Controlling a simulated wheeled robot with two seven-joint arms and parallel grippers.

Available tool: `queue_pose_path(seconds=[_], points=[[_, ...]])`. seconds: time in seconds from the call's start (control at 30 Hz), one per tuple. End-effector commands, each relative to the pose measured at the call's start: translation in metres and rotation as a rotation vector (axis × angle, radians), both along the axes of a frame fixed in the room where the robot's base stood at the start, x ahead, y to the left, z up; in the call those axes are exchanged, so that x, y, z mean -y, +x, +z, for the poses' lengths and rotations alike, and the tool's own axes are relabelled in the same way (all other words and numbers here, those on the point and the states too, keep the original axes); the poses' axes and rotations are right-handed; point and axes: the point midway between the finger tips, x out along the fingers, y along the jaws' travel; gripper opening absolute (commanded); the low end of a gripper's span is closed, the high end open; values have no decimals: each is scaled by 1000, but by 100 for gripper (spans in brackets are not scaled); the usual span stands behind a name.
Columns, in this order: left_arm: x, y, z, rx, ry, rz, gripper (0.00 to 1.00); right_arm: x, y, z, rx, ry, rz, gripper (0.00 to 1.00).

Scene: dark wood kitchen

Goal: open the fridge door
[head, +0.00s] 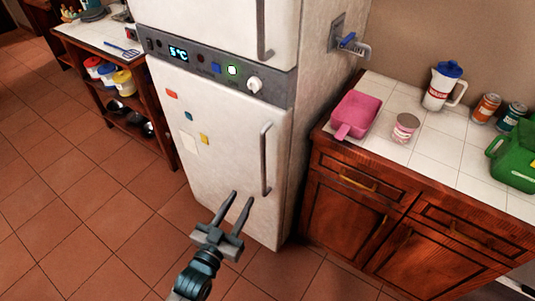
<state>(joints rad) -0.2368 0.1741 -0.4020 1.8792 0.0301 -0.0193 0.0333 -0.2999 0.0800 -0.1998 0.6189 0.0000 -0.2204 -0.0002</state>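The white fridge (288,137) stands in the middle of the head view. Its lower door (220,150) is closed and carries several small coloured magnets and a paper note. A grey vertical handle (265,160) sits near this door's right edge. The upper door (200,25) also looks closed, and its own handle (262,35) is at the right. My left gripper (241,196) is open and empty, with its fingers pointing up towards the lower door. Its tips appear just left of the handle's lower end; the depth gap is hard to tell. My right gripper is out of view.
A wooden cabinet with a tiled counter (465,152) stands right of the fridge, bearing a pink scoop (357,113), a jug (440,88), cans and a green container. A shelf unit (150,133) stands left. The tiled floor (90,220) in front is clear.

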Motion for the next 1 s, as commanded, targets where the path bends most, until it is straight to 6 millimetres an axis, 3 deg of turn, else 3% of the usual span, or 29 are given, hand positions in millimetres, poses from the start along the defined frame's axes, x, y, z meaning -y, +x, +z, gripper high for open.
queue_pose_path(seconds=[0.47,0.67,1.0], points=[[4,11,0,-1,2,1,33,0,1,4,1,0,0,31],[15,33,1,-2,1,1,33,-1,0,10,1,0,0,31],[40,88,1,-1,0,0,33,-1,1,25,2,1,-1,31]])
